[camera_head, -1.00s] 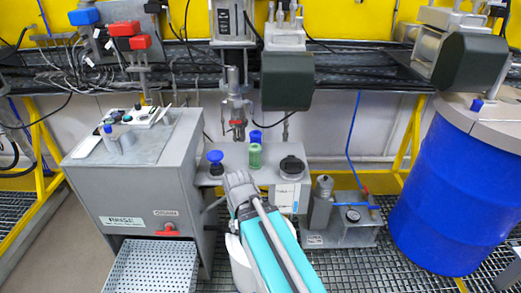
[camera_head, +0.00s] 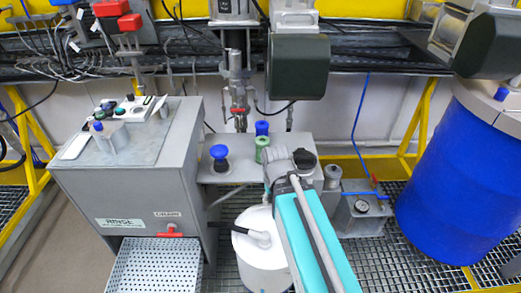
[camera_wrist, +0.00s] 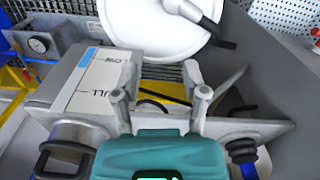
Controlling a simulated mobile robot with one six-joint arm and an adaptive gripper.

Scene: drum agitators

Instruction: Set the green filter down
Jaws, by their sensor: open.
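The green filter (camera_head: 262,150) is a small green cylinder. In the head view it stands upright on the grey bench (camera_head: 235,174), between a blue-capped knob and a dark round cap. My gripper (camera_wrist: 161,92) is open in the wrist view, with its two fingers apart and nothing between them. In the head view the gripper is at the front of the bench, just right of the filter, and its fingertips are hard to make out. The filter is not visible in the wrist view, where the teal body covers the lower middle.
The dark cap (camera_head: 303,160) is on the right. A white bucket (camera_head: 262,262) stands below the bench. A rinse cabinet (camera_head: 150,200) is left, a blue drum (camera_head: 455,185) right.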

